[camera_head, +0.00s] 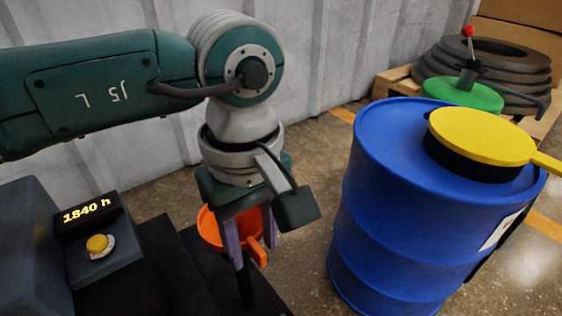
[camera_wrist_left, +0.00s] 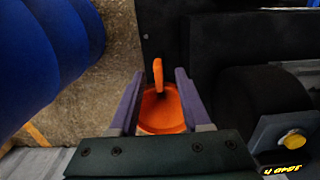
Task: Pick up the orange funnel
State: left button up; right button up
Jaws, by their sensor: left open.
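The orange funnel (camera_head: 209,226) stands on a dark surface at the lower middle of the head view, partly hidden behind my left gripper (camera_head: 256,256). Its wide mouth and a handle tab at the right show. In the left wrist view the funnel (camera_wrist_left: 163,112) lies between the two purple fingers of my left gripper (camera_wrist_left: 159,74), its handle pointing up the picture. The gripper points down and is open, one finger on each side of the funnel. I cannot tell whether the fingers touch it. My right gripper is not in view.
A blue drum (camera_head: 385,220) with a yellow-lidded item (camera_head: 480,135) on top stands close at the right. A dark box with a lit display (camera_head: 90,210) and yellow button (camera_head: 97,243) is at lower left. Dark rings (camera_head: 487,62) and a green item (camera_head: 462,95) are behind the drum.

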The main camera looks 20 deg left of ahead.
pick_arm(q)
jog(key=shift+f, duration=0.25)
jog(key=shift+c, duration=0.8)
grip_shut()
